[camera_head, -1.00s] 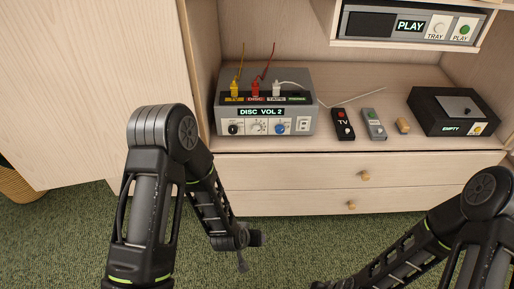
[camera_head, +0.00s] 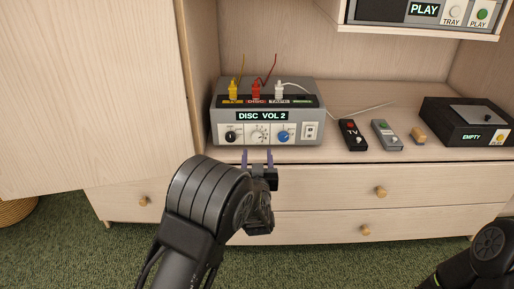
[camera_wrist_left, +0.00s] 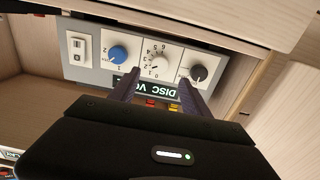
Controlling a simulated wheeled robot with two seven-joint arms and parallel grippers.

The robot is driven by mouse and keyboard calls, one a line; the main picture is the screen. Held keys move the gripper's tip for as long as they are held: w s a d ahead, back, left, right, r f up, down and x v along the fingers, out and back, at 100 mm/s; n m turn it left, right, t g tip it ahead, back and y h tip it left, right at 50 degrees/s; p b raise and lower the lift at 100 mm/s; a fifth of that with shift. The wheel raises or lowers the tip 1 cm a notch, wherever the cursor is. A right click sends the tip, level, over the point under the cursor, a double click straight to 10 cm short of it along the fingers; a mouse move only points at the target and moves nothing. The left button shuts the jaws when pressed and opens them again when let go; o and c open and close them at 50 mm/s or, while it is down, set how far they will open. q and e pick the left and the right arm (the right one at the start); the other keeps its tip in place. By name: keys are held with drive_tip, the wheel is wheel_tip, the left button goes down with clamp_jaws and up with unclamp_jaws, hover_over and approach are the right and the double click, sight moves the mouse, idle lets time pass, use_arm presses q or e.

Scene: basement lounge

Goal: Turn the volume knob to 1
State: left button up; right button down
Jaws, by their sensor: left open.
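The grey amplifier (camera_head: 317,110) stands on the cabinet shelf, its display (camera_head: 262,115) reading "DISC VOL 2". Its front has a black knob (camera_head: 231,136), a pale middle knob with a numbered dial (camera_head: 259,135), a blue knob (camera_head: 283,136) and a switch (camera_head: 310,131). My left gripper (camera_head: 257,156) is open and empty, just in front of and below the middle knob. In the left wrist view the panel is upside down; the numbered dial (camera_wrist_left: 158,60) lies between and beyond the open fingers (camera_wrist_left: 159,78). My right gripper is out of view.
Yellow, red and white plugs (camera_head: 256,90) with cables stand on the amplifier's top. A TV remote (camera_head: 352,135), a grey remote (camera_head: 386,135), a small wooden block (camera_head: 419,135) and a black player (camera_head: 465,122) lie to the right. Drawers (camera_head: 330,190) are below the shelf.

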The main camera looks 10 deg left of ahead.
sight(257, 139)
use_arm(q)
drive_tip(key=b+x, duration=0.1)
drive_tip(key=x, duration=0.6)
drive_tip(key=shift+w+a+f+b, duration=0.1)
drive_tip(key=shift+w+f+b, duration=0.05)
drive_tip(key=shift+w+b, duration=0.25)
drive_tip(key=shift+c, duration=0.4)
clamp_jaws()
